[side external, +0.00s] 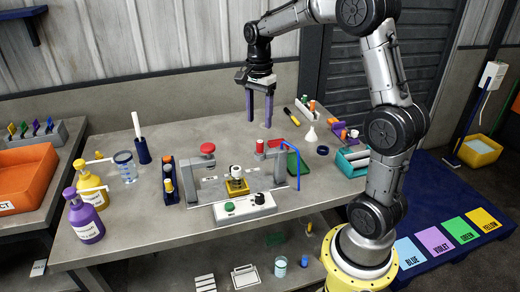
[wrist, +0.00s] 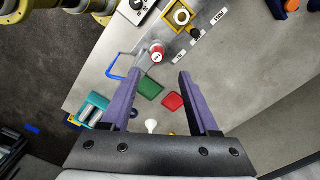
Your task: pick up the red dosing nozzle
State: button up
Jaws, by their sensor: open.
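A small red piece (side external: 260,146) sits at the grey right-hand post of the bench fixture, beside a blue bent tube (side external: 298,160). A larger red domed piece (side external: 208,148) tops the left-hand post. I cannot tell for certain which red piece is the dosing nozzle. My gripper (side external: 259,122) points down above the bench, behind the fixture. Its purple fingers are apart and empty in the wrist view (wrist: 159,75).
Red (wrist: 174,101) and green (wrist: 150,87) pads lie on the bench near the fixture. A yellow holder (side external: 237,186) and control box (side external: 244,208) stand in front. A white funnel (side external: 310,135) and teal rack (side external: 352,160) are to the right, bottles (side external: 84,217) to the left.

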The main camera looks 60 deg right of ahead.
aim_at(260, 142)
notch_tip(260, 142, down, 4)
jog(key=shift+r, duration=0.1)
jog(key=shift+s+a+f, duration=0.15)
jog(key=shift+f, duration=1.15)
jog(key=shift+s+a+f, duration=0.1)
jog(key=shift+f, duration=1.15)
grip_shut()
